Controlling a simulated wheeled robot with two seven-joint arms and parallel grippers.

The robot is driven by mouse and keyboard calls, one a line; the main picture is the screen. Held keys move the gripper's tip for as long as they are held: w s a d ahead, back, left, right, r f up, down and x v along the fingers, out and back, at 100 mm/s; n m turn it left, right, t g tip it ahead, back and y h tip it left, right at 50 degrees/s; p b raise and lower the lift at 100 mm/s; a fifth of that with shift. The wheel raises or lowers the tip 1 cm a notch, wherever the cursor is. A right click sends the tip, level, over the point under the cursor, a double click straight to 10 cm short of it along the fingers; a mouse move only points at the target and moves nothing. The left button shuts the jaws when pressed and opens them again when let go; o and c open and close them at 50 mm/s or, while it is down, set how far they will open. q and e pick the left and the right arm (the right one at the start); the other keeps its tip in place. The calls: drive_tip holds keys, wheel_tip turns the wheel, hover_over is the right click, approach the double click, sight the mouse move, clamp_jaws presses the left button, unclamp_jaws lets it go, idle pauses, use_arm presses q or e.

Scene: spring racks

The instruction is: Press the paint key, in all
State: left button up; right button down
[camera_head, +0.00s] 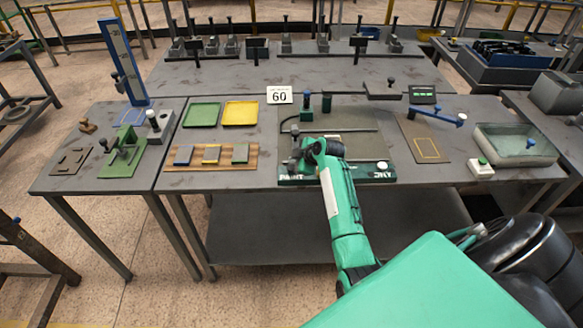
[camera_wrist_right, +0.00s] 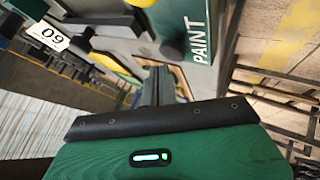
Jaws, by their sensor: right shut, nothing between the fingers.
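The press station is a green-edged board (camera_head: 345,180) on the middle table, lettered PAINT at its front left and DRY at its front right. The PAINT lettering also shows in the right wrist view (camera_wrist_right: 200,40). A dark round key (camera_wrist_right: 172,50) is beside that lettering in the wrist view; in the head view my gripper largely covers this spot. A white key (camera_head: 382,165) is above DRY. My right gripper (camera_head: 296,161) is shut and empty, over the board's left front by PAINT. Its fingers show in the wrist view (camera_wrist_right: 158,84), close to the dark key; contact cannot be told. My left gripper is out of view.
A sign reading 60 (camera_head: 279,95) stands behind the board. Green (camera_head: 202,114) and yellow (camera_head: 240,113) trays and a wooden rack (camera_head: 210,157) with small blocks lie left. A clear-topped box (camera_head: 515,145) is at right. A brown mat (camera_head: 425,140) lies between.

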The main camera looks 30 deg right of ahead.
drive_tip(key=shift+f, duration=0.1)
idle(0.4)
drive_tip(key=shift+f, duration=0.35)
drive_tip(key=shift+f+b, duration=0.65)
idle(0.7)
drive_tip(key=shift+r, duration=0.1)
drive_tip(key=shift+r+p, duration=0.85)
drive_tip(key=shift+r, duration=0.1)
wheel_tip(320, 180, up, 5)
drive_tip(key=p, duration=0.4)
idle(0.3)
